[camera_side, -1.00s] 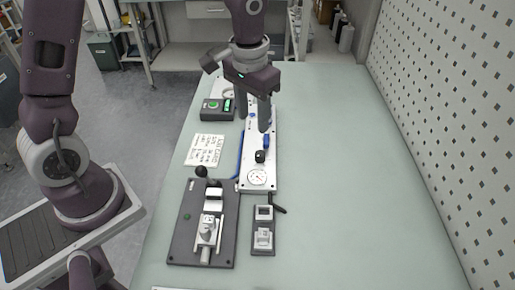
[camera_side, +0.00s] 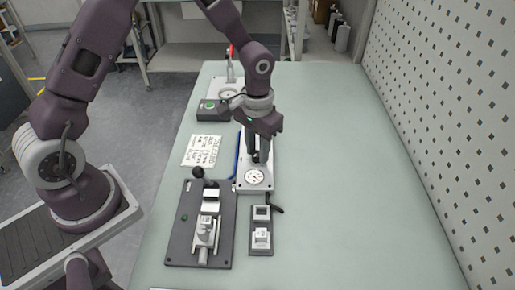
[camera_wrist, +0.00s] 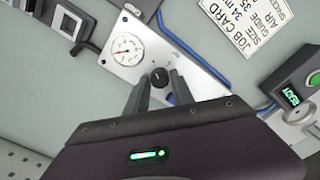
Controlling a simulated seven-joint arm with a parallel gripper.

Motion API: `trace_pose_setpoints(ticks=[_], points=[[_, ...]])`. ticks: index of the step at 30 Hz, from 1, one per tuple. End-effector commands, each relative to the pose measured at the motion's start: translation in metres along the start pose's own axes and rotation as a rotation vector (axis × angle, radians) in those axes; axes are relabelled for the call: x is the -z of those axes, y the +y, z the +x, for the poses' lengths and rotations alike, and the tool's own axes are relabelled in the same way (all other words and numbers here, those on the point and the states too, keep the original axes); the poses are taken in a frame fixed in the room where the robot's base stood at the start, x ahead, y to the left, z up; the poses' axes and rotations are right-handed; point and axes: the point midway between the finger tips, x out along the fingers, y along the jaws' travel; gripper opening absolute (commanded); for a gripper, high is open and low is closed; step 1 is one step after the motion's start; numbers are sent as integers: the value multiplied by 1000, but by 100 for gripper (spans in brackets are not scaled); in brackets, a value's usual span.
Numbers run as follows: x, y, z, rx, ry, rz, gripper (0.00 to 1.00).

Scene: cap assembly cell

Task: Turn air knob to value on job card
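The black air knob (camera_wrist: 159,77) sits on the light panel beside a round white gauge (camera_wrist: 127,50). My gripper (camera_wrist: 158,83) is over the knob, with one finger on each side of it and narrow gaps showing, so it looks open. In the side view my gripper (camera_side: 259,157) points down just behind the gauge (camera_side: 254,177) and hides the knob. The gauge has a needle, but its reading is too small to tell. The job card (camera_wrist: 243,25) lies on the table; its air value is not legible. It also shows in the side view (camera_side: 202,151).
A dark fixture plate (camera_side: 187,246) with a black ball lever and a smaller block (camera_side: 261,238) stand in front of the panel. The table's right side is clear.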

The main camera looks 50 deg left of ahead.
Motion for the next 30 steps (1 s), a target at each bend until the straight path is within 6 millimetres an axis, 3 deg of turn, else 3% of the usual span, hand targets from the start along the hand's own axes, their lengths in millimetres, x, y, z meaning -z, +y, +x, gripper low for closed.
trace_pose_setpoints(ticks=[1,4,8,18,26,27,30], points=[[0,0,0,0,0,0,17],[0,0,0,0,0,0,0],[0,0,0,0,0,9,0],[0,0,0,0,0,384,0],[0,1,-1,0,1,395,0],[0,1,-1,0,1,395,31],[0,1,-1,0,1,394,47]])
